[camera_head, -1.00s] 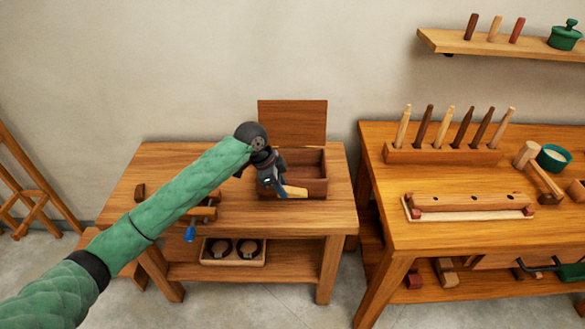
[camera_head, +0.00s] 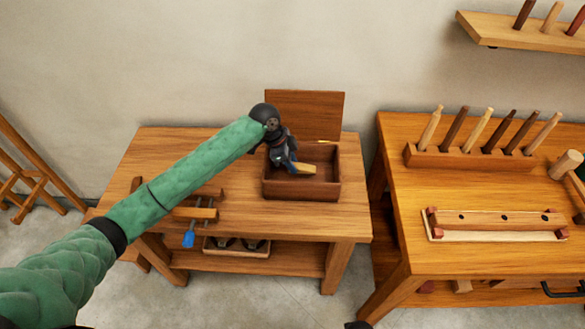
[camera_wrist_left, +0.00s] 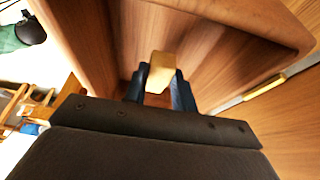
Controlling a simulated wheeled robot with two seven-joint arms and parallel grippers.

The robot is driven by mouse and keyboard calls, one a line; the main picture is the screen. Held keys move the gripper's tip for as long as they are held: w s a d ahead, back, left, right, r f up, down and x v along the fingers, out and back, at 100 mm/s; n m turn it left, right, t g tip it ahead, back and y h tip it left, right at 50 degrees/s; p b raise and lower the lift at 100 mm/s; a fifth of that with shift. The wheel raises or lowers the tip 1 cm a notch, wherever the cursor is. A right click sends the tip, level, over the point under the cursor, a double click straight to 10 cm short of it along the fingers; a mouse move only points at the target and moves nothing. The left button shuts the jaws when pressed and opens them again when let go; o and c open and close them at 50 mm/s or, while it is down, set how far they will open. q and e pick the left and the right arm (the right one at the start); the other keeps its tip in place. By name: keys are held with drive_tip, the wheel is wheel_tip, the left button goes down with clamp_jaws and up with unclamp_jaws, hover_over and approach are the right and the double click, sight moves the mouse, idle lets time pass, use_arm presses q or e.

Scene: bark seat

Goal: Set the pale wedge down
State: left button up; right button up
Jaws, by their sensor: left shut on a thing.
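The pale wedge (camera_head: 304,168) is a small light-wood piece. My left gripper (camera_head: 293,165) is shut on it, over the open wooden box (camera_head: 302,191). In the left wrist view the wedge (camera_wrist_left: 159,72) sticks out between the dark fingers (camera_wrist_left: 158,88), with the box's inner walls and floor beyond it. I cannot tell whether the wedge touches the box floor. The box stands on the left table, with its lid (camera_head: 305,115) upright behind it.
A wooden clamp with a blue handle (camera_head: 189,239) is at the left table's front. A tray (camera_head: 236,248) sits on the shelf below. The right bench holds a peg rack (camera_head: 470,158) and a long drilled block (camera_head: 495,224). The left tabletop's front right is clear.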

use_arm(q)
drive_tip(key=shift+f+p, duration=0.6)
drive_tip(key=shift+f, duration=1.55)
use_arm(e)
drive_tip(key=shift+s+d+f, duration=0.15)
drive_tip(key=shift+d+f, duration=0.05)
drive_tip(key=shift+f, duration=0.7)
drive_tip(key=shift+s+d+f, duration=0.15)
drive_tip(key=shift+d+f, duration=0.05)
drive_tip(key=shift+f, duration=0.65)
use_arm(q)
drive_tip(key=o, duration=0.9)
drive_tip(key=shift+f, duration=0.1)
drive_tip(key=shift+o, duration=0.2)
use_arm(e)
drive_tip(key=shift+r, duration=0.1)
use_arm(q)
drive_tip(key=shift+a+r, duration=0.1)
drive_tip(key=shift+r, duration=0.15)
drive_tip(key=b+v, duration=0.3)
drive_tip(key=v, duration=0.8)
drive_tip(key=shift+r, duration=0.35)
use_arm(e)
wheel_tip(320, 180, up, 9)
drive_tip(key=w+a, duration=0.2)
use_arm(q)
drive_tip(key=shift+a, duration=0.2)
